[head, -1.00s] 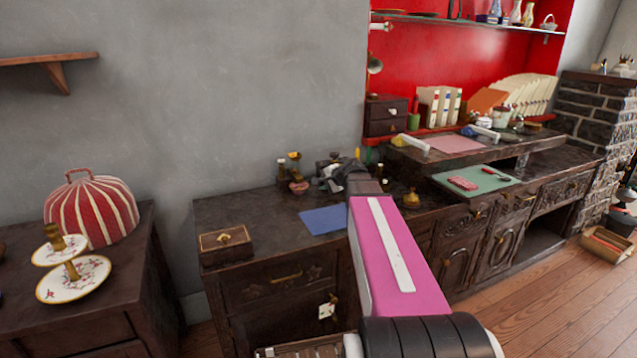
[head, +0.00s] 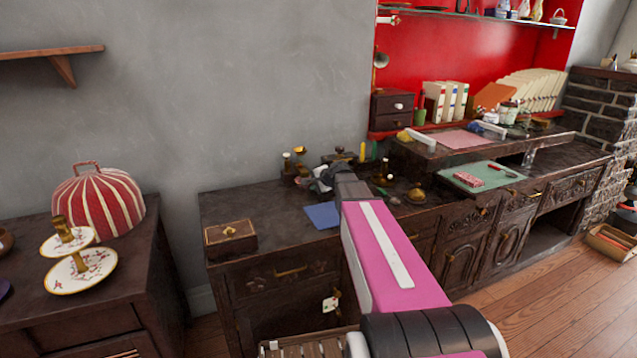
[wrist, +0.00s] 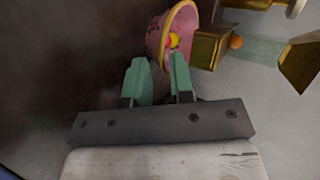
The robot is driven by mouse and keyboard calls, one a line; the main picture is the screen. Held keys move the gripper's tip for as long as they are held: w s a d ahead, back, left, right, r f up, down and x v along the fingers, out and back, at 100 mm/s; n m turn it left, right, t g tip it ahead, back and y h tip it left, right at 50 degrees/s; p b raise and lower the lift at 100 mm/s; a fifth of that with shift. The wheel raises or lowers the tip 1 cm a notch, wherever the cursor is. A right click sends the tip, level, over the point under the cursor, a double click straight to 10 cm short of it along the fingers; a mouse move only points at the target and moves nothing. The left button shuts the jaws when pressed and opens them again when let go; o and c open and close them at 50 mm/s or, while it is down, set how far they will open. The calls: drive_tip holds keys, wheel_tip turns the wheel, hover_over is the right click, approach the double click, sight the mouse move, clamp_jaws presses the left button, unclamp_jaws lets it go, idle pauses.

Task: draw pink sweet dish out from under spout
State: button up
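The pink sweet dish (wrist: 154,38) shows at the top of the wrist view, with a yellow rim and red and yellow sweets inside. My gripper (wrist: 158,65) has two green fingers at it, set a short way apart. The left fingertip lies by the outside of the dish's wall and the right one overlaps its opening near the sweets. Whether the fingers press on the wall cannot be told. In the head view my gripper (head: 322,180) is low over the dark cabinet top, and the dish cannot be made out clearly. A spout cannot be made out for sure.
Brass pieces (wrist: 205,47) stand close right of the dish in the wrist view. In the head view, brass-topped items (head: 300,158) stand behind my gripper. A blue mat (head: 322,215) lies in front, and a wooden box (head: 230,240) sits left.

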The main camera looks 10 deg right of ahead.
drive_tip(key=shift+w+a+f, duration=0.2)
drive_tip(key=shift+w+f, duration=0.05)
drive_tip(key=shift+w, duration=0.1)
clamp_jaws()
drive_tip(key=shift+s, duration=0.15)
drive_tip(key=shift+s+d, duration=0.25)
drive_tip(key=shift+s, duration=0.9)
drive_tip(key=shift+s+d, duration=0.2)
drive_tip(key=shift+s, duration=0.9)
drive_tip(key=shift+s+d, duration=0.25)
drive_tip(key=shift+s, duration=0.9)
drive_tip(key=shift+o, duration=1.7)
unclamp_jaws()
